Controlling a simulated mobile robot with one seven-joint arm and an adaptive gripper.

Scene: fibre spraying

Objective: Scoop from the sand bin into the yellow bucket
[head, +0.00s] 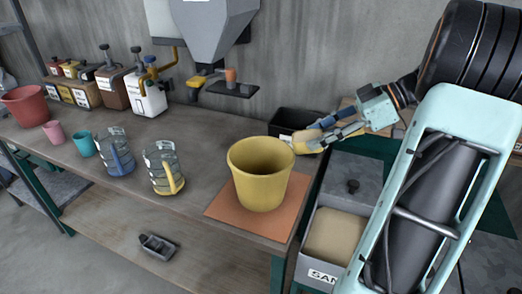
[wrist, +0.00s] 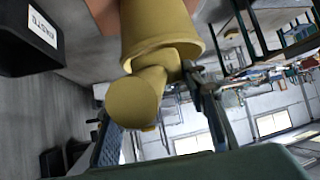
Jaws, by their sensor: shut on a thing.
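The yellow bucket (head: 262,185) stands upright on an orange mat (head: 225,208) near the right end of the bench. It also shows in the wrist view (wrist: 155,22). My gripper (head: 335,132) is shut on a yellow scoop (head: 308,144), just right of the bucket's rim. In the wrist view the scoop (wrist: 132,103) overlaps the bucket's rim; I cannot tell whether they touch. The scoop's contents and the bucket's inside bottom are hidden. The sand bin (head: 318,273), with sand (head: 335,235) in it, sits below right of the bucket, partly behind my arm.
A black waste bin (wrist: 42,35) stands behind the bucket. Two clear jugs, one with a blue handle (head: 117,155) and one with a yellow handle (head: 163,170), stand to the left. A grey hopper (head: 212,30) hangs above the bench. The bench front is mostly clear.

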